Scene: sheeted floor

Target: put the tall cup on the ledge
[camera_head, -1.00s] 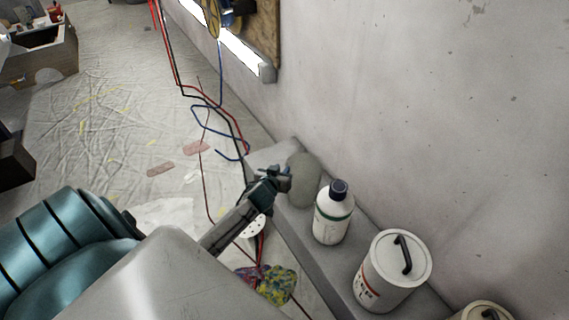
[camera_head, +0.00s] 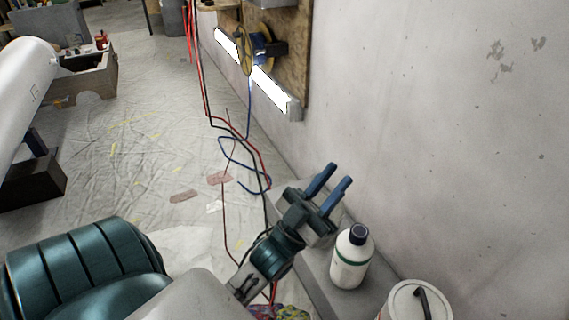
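The grey ledge (camera_head: 318,287) runs along the foot of the wall at the lower right. My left gripper (camera_head: 340,174) is over its far end, with two blue fingers apart and nothing seen between them. I cannot clearly make out the tall cup. A rounded grey-green object, possibly the cup, stood on the ledge a second ago; its spot is now largely behind my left gripper. My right gripper is not in view.
A white bottle with a dark cap (camera_head: 352,256) stands on the ledge just right of my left gripper. A white lidded can (camera_head: 408,303) is nearer. Red, black and blue cables (camera_head: 257,150) hang by the wall. A colourful rag (camera_head: 290,313) lies below.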

